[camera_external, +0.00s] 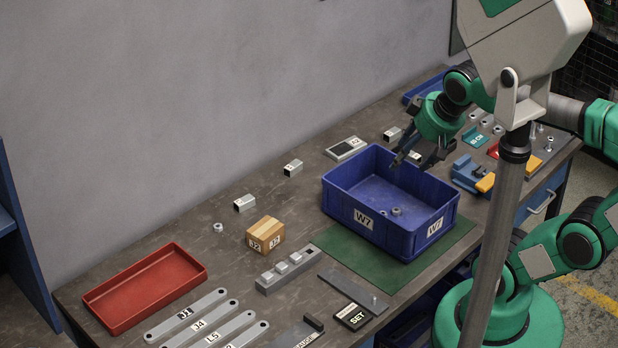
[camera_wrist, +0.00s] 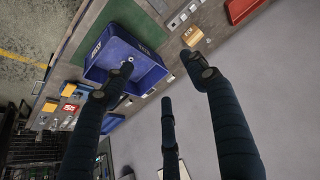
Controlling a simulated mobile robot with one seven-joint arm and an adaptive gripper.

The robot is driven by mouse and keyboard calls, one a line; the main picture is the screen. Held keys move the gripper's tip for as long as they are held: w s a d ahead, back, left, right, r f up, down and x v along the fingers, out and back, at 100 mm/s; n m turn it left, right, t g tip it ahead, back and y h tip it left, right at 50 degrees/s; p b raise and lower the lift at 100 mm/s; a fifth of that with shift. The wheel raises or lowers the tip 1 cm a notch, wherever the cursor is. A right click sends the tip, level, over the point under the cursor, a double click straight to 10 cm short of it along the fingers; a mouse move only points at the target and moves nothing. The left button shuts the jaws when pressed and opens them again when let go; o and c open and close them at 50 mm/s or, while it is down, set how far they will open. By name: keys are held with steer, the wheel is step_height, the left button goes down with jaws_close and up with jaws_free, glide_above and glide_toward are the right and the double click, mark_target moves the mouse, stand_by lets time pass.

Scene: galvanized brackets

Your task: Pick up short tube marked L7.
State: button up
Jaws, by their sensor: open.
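Several short square metal tubes lie along the back of the bench: one (camera_external: 244,203) left of the middle, one (camera_external: 293,168) farther along, one (camera_external: 392,134) near my arm and one (camera_external: 415,157) partly hidden behind my gripper. Their end labels are too small to read, so I cannot tell which is L7. My gripper (camera_external: 412,160) is open and empty, above the far right side of the blue bin. Its dark fingers spread apart in the wrist view (camera_wrist: 160,78). No tube shows clearly there.
The blue W7 bin (camera_external: 362,231) holds small nuts and stands on a green mat (camera_external: 418,266). A cardboard box (camera_external: 265,234), red tray (camera_external: 110,308), labelled flat bars (camera_external: 193,316) and a grey block (camera_external: 288,272) occupy the left. A flat device (camera_external: 346,148) lies behind the bin.

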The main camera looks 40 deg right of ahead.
steer(key=w+r+m+g+p, duration=0.1)
steer(key=w+r+m+p, duration=0.1)
steer(key=w, duration=0.7)
steer(key=w+r+m+g+p, duration=0.1)
steer(key=w+r+m+p, duration=0.15)
steer(key=w, duration=0.55)
steer(key=w+a+f+m+g+y+p, duration=0.1)
steer(key=w+f+m+p, duration=0.1)
steer(key=w, duration=0.6)
steer(key=w+f+m+p, duration=0.2)
steer(key=w+m, duration=0.1)
steer(key=w, duration=0.4)
steer(key=w+f+m+g+p, duration=0.1)
steer(key=w+f+m+p, duration=0.35)
steer(key=w+f, duration=0.9)
steer(key=w+f+m+p, duration=0.1)
steer(key=w+f+m, duration=0.1)
steer(key=w+f, duration=0.2)
steer(key=w+f+m+g+p, duration=0.1)
steer(key=w+f, duration=0.3)
steer(key=f, duration=0.7)
steer(key=shift+w+a+f+m+y+p, duration=0.25)
steer(key=shift+a+m+y, duration=0.2)
steer(key=shift+m, duration=0.25)
steer(key=shift+f, duration=0.1)
steer(key=p, duration=0.1)
glide_above(249, 200)
steer(key=shift+f, duration=4.1)
